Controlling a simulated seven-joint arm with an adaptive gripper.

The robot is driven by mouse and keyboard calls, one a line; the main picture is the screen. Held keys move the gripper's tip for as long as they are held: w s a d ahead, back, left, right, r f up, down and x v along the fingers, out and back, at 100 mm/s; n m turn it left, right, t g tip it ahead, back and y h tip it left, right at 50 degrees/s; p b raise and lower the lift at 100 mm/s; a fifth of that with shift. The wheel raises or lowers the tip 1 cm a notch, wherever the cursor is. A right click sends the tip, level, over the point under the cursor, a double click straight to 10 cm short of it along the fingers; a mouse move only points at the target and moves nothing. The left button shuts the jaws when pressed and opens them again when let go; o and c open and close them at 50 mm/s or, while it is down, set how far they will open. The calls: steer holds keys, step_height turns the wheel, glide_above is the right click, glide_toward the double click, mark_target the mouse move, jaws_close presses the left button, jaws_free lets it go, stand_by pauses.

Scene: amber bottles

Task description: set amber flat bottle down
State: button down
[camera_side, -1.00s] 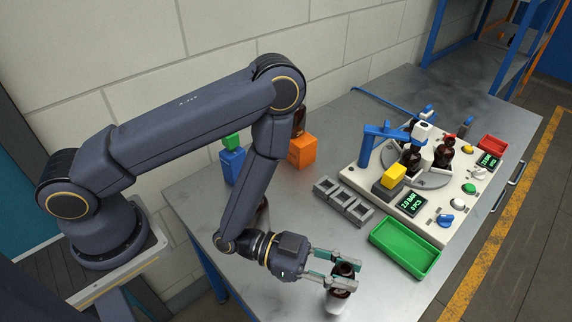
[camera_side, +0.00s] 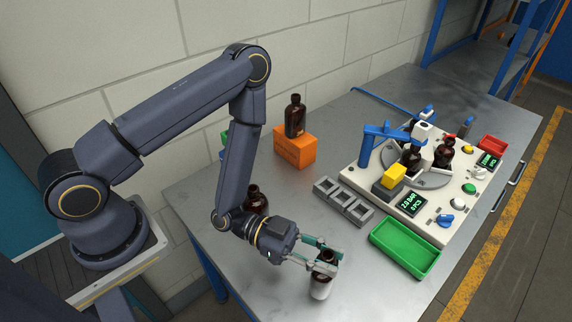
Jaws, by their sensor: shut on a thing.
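My gripper (camera_side: 322,254) is low over the front of the metal table, fingers pointing right. It is shut on an amber bottle (camera_side: 322,276) with a dark neck and a pale lower part. The bottle is upright; I cannot tell whether its base touches the table. Another amber bottle (camera_side: 295,116) stands on an orange block (camera_side: 295,149) at the back. A further amber bottle (camera_side: 255,197) stands partly hidden behind my arm.
A green tray (camera_side: 405,248) lies to the right of my gripper, and a grey slotted rack (camera_side: 343,202) behind it. A white machine (camera_side: 440,205) with a turntable holds amber bottles. The bare table (camera_side: 375,295) right of the held bottle is free.

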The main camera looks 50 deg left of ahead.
steer(key=shift+f, duration=1.05)
steer(key=shift+f, duration=0.1)
steer(key=c, duration=0.9)
jaws_free()
steer(key=shift+c, duration=0.2)
steer(key=v, duration=1.2)
steer(key=shift+s, duration=0.1)
